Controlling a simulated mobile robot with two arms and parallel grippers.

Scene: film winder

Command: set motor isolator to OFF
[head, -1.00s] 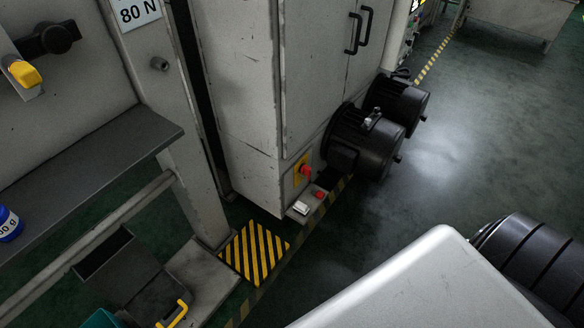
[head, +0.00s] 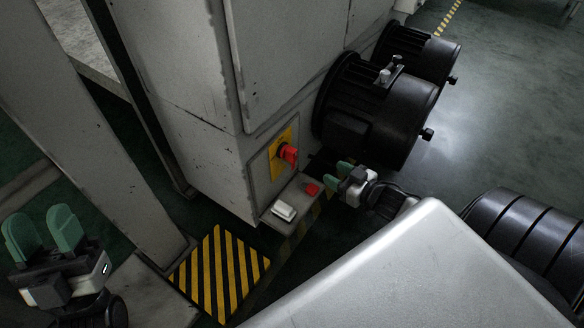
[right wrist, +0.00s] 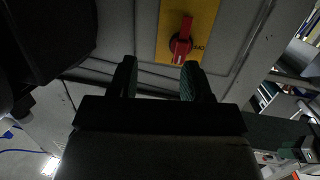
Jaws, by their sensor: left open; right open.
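The motor isolator is a red rotary handle (head: 288,154) on a yellow plate (head: 277,166), low on the grey cabinet's side. In the right wrist view the red handle (right wrist: 181,42) on the yellow plate (right wrist: 205,18) is beyond the fingertips, roughly upright and slightly tilted. My right gripper (head: 346,168) is open and empty, to the right of the handle and apart from it; its fingers also show in the right wrist view (right wrist: 160,75). My left gripper (head: 45,230) is open and empty at the lower left, far from the isolator. The plate's lettering is partly hidden.
Two black motors (head: 375,110) stick out at the right. A yellow-black striped floor patch (head: 218,275) lies in front. Open floor is at the right.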

